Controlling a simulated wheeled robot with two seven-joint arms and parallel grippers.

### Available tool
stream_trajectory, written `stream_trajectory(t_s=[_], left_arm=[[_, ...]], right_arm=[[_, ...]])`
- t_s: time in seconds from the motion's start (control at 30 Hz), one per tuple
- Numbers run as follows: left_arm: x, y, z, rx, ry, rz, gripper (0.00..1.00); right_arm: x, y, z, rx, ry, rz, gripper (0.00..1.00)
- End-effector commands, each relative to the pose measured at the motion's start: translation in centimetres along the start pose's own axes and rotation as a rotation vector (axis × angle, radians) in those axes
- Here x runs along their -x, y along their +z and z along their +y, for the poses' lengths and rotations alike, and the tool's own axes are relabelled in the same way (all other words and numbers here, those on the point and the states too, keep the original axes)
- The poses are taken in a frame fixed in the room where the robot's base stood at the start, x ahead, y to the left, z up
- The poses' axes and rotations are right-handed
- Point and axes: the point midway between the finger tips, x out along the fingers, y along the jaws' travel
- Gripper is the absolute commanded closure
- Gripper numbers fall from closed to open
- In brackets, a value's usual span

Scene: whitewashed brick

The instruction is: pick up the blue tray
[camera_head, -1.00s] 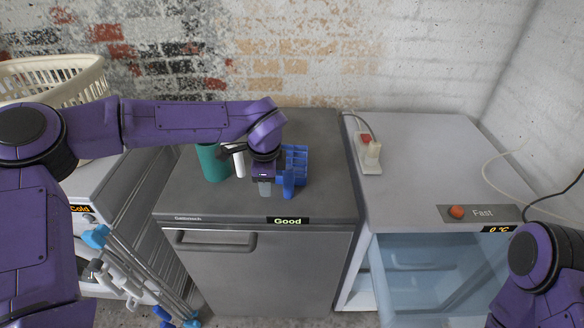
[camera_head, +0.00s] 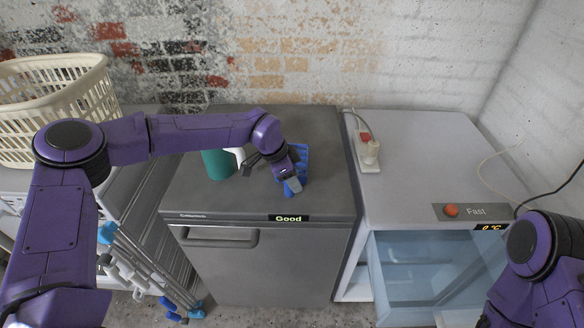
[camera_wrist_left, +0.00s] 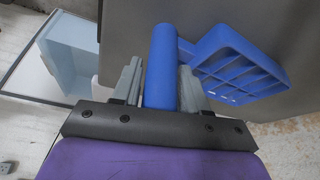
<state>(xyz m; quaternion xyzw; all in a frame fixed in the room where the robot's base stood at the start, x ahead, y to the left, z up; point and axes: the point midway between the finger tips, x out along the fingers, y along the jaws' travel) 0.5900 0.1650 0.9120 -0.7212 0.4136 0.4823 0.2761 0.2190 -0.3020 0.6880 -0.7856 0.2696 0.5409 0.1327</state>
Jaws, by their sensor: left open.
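The blue tray (camera_head: 302,152) lies on top of the grey appliance, partly hidden by my left gripper in the head view. In the left wrist view the tray (camera_wrist_left: 252,66) shows a grid of compartments at the right. A rounded blue bar (camera_wrist_left: 161,50) beside the grid appears joined to it by a short blue piece. My left gripper (camera_head: 293,179) is over the tray's near side. In the left wrist view its open fingers (camera_wrist_left: 160,82) stand on either side of the bar, with a small gap visible. My right gripper is out of view.
A teal cylinder (camera_head: 216,164) and a white item stand left of the tray, close to my left arm. A power strip (camera_head: 366,152) lies on the white unit at right, above an open pale-blue drawer (camera_head: 430,285). A cream basket (camera_head: 58,95) stands at far left.

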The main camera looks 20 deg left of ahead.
Motion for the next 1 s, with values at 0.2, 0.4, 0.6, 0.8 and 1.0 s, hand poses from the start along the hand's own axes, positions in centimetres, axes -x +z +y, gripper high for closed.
stream_trajectory(t_s=[0.2,0.4,0.6,0.8,1.0], left_arm=[[0.0,0.0,0.0,0.000,0.000,0.000,0.83],[0.1,0.0,0.0,-0.001,-0.001,0.001,1.00],[0.4,-0.2,-0.1,-0.001,-0.003,0.002,1.00],[3.1,-1.3,0.0,-0.001,-0.004,0.004,1.00],[9.0,-0.8,4.0,-0.004,-0.006,0.007,1.00]], right_arm=[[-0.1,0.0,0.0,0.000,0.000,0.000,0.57],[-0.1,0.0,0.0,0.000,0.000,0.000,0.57],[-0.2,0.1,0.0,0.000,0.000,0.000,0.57],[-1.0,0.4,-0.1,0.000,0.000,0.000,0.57],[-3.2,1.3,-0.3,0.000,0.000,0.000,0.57]])
